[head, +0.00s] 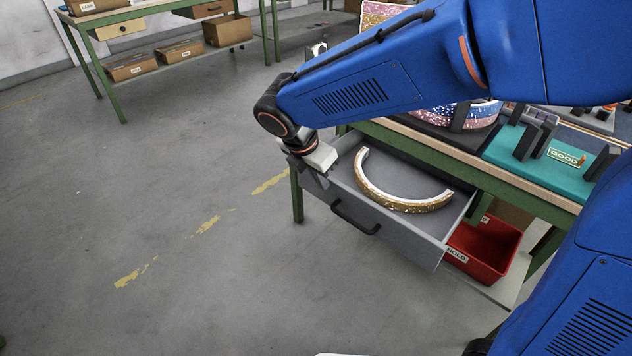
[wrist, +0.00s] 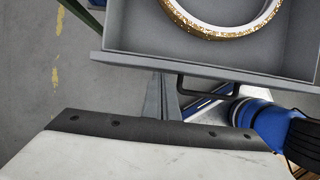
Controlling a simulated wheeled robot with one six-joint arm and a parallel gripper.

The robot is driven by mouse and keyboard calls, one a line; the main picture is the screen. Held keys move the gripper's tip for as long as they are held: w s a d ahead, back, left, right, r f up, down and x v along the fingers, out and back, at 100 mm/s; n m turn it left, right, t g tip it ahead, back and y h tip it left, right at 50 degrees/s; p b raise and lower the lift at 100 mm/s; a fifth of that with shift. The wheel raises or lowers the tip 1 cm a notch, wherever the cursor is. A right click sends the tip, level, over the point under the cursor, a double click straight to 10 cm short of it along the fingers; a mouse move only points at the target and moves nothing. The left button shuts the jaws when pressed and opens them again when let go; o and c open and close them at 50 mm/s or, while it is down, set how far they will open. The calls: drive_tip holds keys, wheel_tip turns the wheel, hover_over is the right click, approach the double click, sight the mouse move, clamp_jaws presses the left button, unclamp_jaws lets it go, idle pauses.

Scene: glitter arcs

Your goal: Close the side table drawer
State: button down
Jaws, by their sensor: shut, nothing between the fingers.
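The grey side table drawer (head: 437,250) stands pulled out from under the workbench, with its dark bar handle (head: 355,218) on the front panel. The drawer's front edge (wrist: 215,68) and handle (wrist: 188,90) also show in the wrist view. A gold glitter arc (head: 400,201) lies inside the drawer. My gripper (head: 321,181) is at the left end of the drawer front. Its fingers are together and empty. In the wrist view the fingers (wrist: 163,90) are beside the handle, close to the front panel; I cannot tell whether they touch it.
A red bin (head: 487,250) stands on the lower shelf right of the drawer. The floor in front and left is clear. Another bench with cardboard boxes (head: 180,52) stands behind.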

idle(0.3)
drive_tip(key=w+d, duration=0.4)
drive_tip(key=w, duration=0.1)
drive_tip(key=w+d, duration=0.4)
drive_tip(key=w, duration=0.2)
drive_tip(key=w+d, duration=0.5)
drive_tip(key=shift+w, duration=0.25)
drive_tip(key=shift+w+d+r, duration=0.1)
drive_tip(key=shift+w+d, duration=0.15)
drive_tip(key=shift+w, duration=0.2)
